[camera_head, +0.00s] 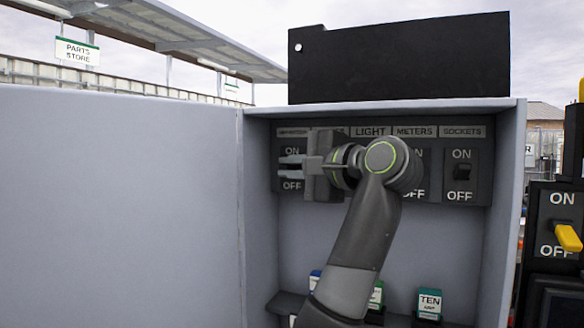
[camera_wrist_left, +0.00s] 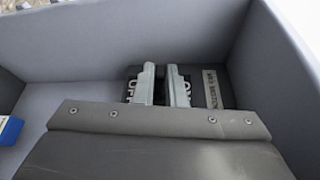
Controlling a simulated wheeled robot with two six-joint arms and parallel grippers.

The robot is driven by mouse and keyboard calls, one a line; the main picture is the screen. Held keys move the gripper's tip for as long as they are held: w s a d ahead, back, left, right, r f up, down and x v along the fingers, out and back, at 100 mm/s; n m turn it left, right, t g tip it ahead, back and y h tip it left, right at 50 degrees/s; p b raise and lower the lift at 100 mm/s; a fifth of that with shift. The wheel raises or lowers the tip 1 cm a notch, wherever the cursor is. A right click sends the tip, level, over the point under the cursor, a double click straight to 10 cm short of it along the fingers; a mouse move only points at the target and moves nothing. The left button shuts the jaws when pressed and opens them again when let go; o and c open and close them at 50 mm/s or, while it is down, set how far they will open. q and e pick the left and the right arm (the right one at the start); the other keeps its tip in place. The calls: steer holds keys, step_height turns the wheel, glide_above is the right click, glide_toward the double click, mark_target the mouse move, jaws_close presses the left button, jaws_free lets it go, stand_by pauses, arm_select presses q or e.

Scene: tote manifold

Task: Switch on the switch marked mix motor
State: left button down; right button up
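A dark panel of switches (camera_head: 468,190) sits inside an open grey cabinet. The leftmost switch plate (camera_head: 291,187) has ON above and OFF below. Its small label (camera_head: 293,132) is too blurred to read surely, and its lever is hidden by my gripper. My left gripper (camera_head: 291,164) is in front of this plate, between ON and OFF. In the left wrist view its two fingers (camera_wrist_left: 164,86) are apart with a narrow dark gap, over the plate between OFF and ON. I cannot tell whether they touch the lever. My right gripper is not in view.
My left arm hides the second switch and most of the LIGHT one. METERS and SOCKETS (camera_head: 462,171) switches are to the right. The cabinet door (camera_head: 120,200) stands open at left. Small labelled blocks (camera_head: 429,304) sit below. A yellow lever (camera_head: 568,238) is at far right.

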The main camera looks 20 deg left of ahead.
arm_select(q)
steer(key=shift+w+r+m+g+h+p, duration=0.15)
steer(key=shift+r+m+g+h+p, duration=0.25)
steer(key=shift+m+p, duration=0.7)
steer(key=shift+r, duration=0.1)
steer(key=c, duration=1.5)
jaws_free()
